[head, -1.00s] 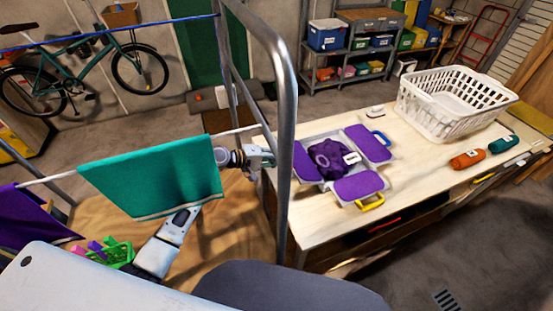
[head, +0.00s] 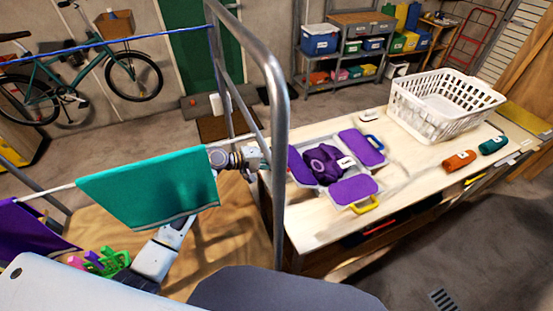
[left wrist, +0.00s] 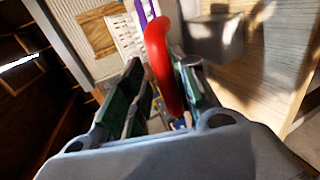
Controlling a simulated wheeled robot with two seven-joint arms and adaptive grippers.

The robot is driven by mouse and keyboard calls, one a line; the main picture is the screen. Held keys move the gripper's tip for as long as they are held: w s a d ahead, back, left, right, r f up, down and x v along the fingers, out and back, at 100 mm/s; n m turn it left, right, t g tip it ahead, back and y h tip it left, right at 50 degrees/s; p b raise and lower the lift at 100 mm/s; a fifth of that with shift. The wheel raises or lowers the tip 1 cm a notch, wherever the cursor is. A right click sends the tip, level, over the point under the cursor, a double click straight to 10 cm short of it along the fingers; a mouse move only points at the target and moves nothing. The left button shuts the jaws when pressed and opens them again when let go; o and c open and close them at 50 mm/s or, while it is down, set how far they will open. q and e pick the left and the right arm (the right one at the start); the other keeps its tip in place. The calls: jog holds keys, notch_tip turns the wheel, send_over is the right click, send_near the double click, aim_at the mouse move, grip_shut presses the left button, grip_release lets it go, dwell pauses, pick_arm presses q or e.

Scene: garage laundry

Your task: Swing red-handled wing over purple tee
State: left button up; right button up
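The folding board lies on the wooden table in the head view, its left wing (head: 301,164) flat beside the purple tee (head: 323,162) bunched on the middle panel. The other two wings have a blue handle (head: 374,142) and a yellow handle (head: 364,204). The red handle (left wrist: 161,58) shows in the left wrist view, between the fingers of my left gripper (left wrist: 158,80). The fingers stand apart, with a gap on the left side of the handle. In the head view my left gripper (head: 262,158) is at the board's left edge, its tips hidden by the metal post. My right gripper is out of view.
A grey metal rack post (head: 281,170) stands between me and the board's left side. A white basket (head: 440,122), an orange roll (head: 459,160) and a green roll (head: 493,145) sit on the table's right.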

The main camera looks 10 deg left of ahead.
pick_arm(q)
jog(key=shift+o, duration=0.2)
jog(key=shift+s+a+r, duration=0.1)
jog(key=shift+s+a, duration=0.15)
jog(key=shift+a, duration=0.1)
jog(key=v, duration=1.1)
dwell(0.5)
